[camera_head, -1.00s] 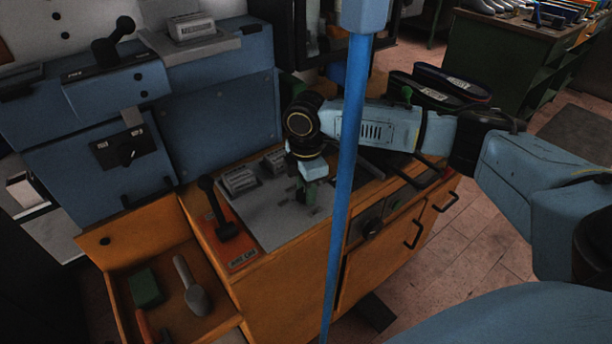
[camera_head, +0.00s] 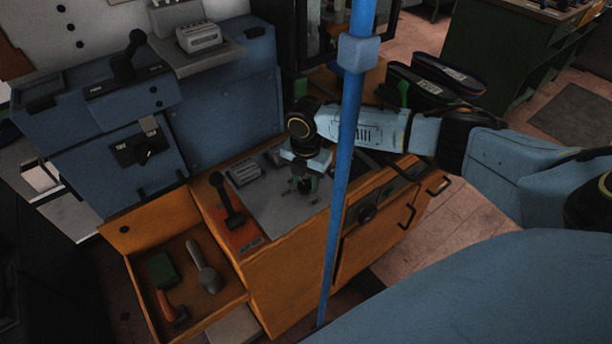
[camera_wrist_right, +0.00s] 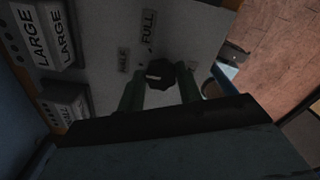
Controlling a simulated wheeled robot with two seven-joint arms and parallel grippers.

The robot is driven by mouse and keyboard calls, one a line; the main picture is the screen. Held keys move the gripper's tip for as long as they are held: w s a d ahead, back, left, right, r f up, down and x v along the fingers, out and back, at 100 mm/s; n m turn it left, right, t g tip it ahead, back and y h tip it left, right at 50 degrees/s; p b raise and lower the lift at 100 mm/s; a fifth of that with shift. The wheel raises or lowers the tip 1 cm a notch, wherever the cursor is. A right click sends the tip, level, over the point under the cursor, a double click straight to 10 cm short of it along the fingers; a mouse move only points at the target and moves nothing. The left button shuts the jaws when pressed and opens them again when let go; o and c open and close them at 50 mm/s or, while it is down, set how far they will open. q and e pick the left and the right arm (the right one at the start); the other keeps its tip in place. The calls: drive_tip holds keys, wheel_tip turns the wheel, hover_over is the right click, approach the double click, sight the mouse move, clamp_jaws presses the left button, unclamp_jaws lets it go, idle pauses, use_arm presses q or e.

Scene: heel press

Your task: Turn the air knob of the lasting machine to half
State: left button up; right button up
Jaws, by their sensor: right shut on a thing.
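The air knob (camera_wrist_right: 158,74) is black with a pale mark on it. It sits on the grey panel (camera_head: 268,208) of the lasting machine. Beside it in the right wrist view are the labels HALF (camera_wrist_right: 124,60) and FULL (camera_wrist_right: 148,26). I cannot tell for sure which label the mark points to. My right gripper (camera_head: 304,184) points down at the panel. Its two green fingers stand on either side of the knob and are shut on it. In the head view the gripper mostly hides the knob. My left gripper is in neither current view.
A black lever (camera_head: 228,200) on a red plate stands left of the panel. A grey labelled block (camera_head: 243,172) sits close to the gripper. The blue machine housing (camera_head: 225,95) rises behind. An open orange drawer (camera_head: 240,284) with tools juts out at front left.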

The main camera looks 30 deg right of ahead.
sight(306, 184)
drive_tip(key=shift+s+f, duration=0.1)
idle(0.3)
drive_tip(key=o, duration=1)
wheel_tip(306, 184, up, 14)
drive_tip(key=shift+f+p, duration=0.25)
drive_tip(key=shift+p, duration=0.15)
